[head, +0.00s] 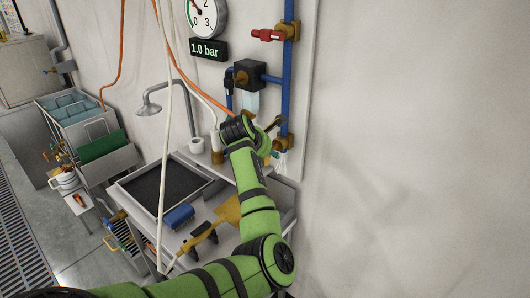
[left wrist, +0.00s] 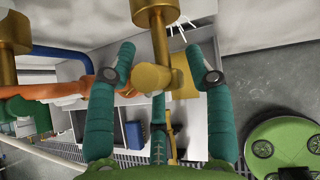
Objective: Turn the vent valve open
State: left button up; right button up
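A brass valve (head: 284,143) sits at the lower end of the vertical blue pipe on the wall in the head view; I take it to be the vent valve. In the left wrist view its brass body (left wrist: 155,13) is at the top, with a thick brass stem or handle (left wrist: 150,78) below it. My left gripper (head: 273,127) is up at this valve. In the left wrist view its teal fingers (left wrist: 158,52) are spread on either side of the brass part, with visible gaps; a third finger is lower down. My right gripper is not in view.
A red-handled valve (head: 267,35) sits higher on the blue pipe. A gauge (head: 206,17) and a display (head: 209,49) reading 1.0 bar are left of it. An orange hose (left wrist: 48,91) runs close to my left fingers. A bench (head: 228,241) stands below; the wall at right is clear.

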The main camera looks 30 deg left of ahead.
pick_arm(q)
jog(key=v, duration=1.2)
dwell(0.3)
